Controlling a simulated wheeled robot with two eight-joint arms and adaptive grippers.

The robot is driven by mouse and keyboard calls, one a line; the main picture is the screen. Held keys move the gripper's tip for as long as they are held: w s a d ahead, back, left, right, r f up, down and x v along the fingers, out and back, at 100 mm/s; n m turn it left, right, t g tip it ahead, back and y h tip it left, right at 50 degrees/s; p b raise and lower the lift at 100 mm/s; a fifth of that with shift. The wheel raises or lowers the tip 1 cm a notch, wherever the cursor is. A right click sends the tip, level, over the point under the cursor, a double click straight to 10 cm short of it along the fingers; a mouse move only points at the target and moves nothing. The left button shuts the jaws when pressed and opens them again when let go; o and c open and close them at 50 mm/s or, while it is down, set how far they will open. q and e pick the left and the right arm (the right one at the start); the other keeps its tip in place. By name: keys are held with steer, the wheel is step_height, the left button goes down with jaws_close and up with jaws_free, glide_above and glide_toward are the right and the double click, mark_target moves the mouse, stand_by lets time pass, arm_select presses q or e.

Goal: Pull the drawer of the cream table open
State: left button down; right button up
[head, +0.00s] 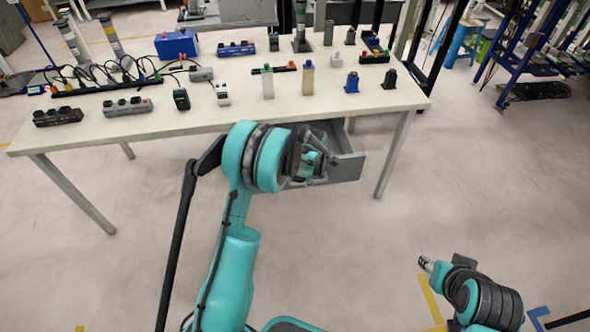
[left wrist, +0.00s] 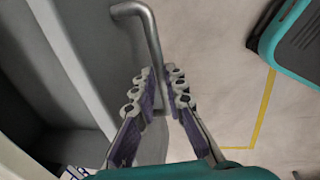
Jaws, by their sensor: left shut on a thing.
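The cream table (head: 230,112) stands across the upper part of the head view. Its grey drawer (head: 347,168) sticks out from under the front edge, partly open, with its inside showing. My left gripper (head: 313,163) is at the drawer front, largely hidden behind my own wrist. In the left wrist view, the left gripper (left wrist: 162,90) has its fingers on either side of the bent metal handle (left wrist: 148,28) and is shut on it. The drawer also shows there on the left (left wrist: 85,40). My right gripper (head: 426,264) is low at the right, away from the table; its fingers are too small to read.
Bottles, power strips (head: 127,106), a blue box (head: 177,45) and other small items stand on the tabletop. A table leg (head: 394,155) is right of the drawer. A blue rack (head: 535,60) stands at the far right. The floor (head: 400,225) before the drawer is clear.

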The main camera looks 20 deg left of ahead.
arm_select(q)
steer(key=shift+s+d, duration=0.6)
steer(key=shift+s, duration=0.35)
steer(key=shift+s+d, duration=0.6)
steer(key=shift+s, duration=0.35)
steer(key=c, duration=1.9)
jaws_free()
steer(key=shift+o, duration=0.2)
step_height(320, 180, up, 12)
steer(key=s+d, duration=0.1)
steer(key=shift+s, duration=0.4)
steer(key=shift+d+f, duration=0.1)
